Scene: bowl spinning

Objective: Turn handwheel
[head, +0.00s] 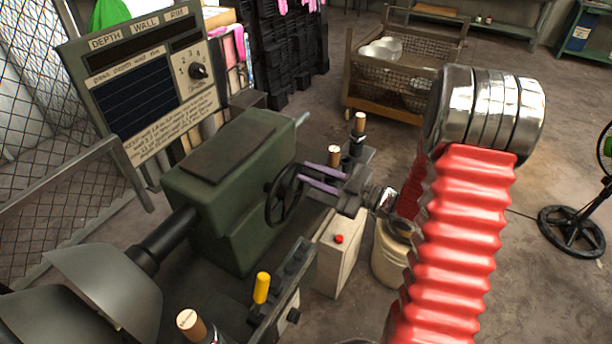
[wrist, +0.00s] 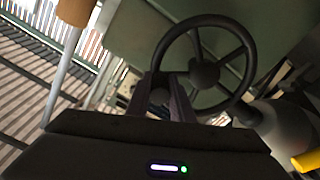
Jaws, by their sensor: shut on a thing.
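The dark spoked handwheel (head: 282,193) is on the right side of the green machine head (head: 232,180), in the middle of the head view. In the wrist view the handwheel (wrist: 204,73) fills the upper middle, with its hub and rim clear. My gripper (head: 302,170) reaches in from the right, its two pale purple fingers at the wheel's near edge. In the wrist view my gripper (wrist: 168,84) is at the lower left of the rim, shut on the wheel there. A small round knob shows between the fingers. The exact contact is partly hidden.
A yellow-handled lever (head: 262,288) and a wooden-topped handle (head: 190,325) stand near the machine's front. A panel with a dial (head: 135,80) stands behind left. A wire cart (head: 400,85) and a pale bin (head: 390,255) are right. Open floor lies beyond.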

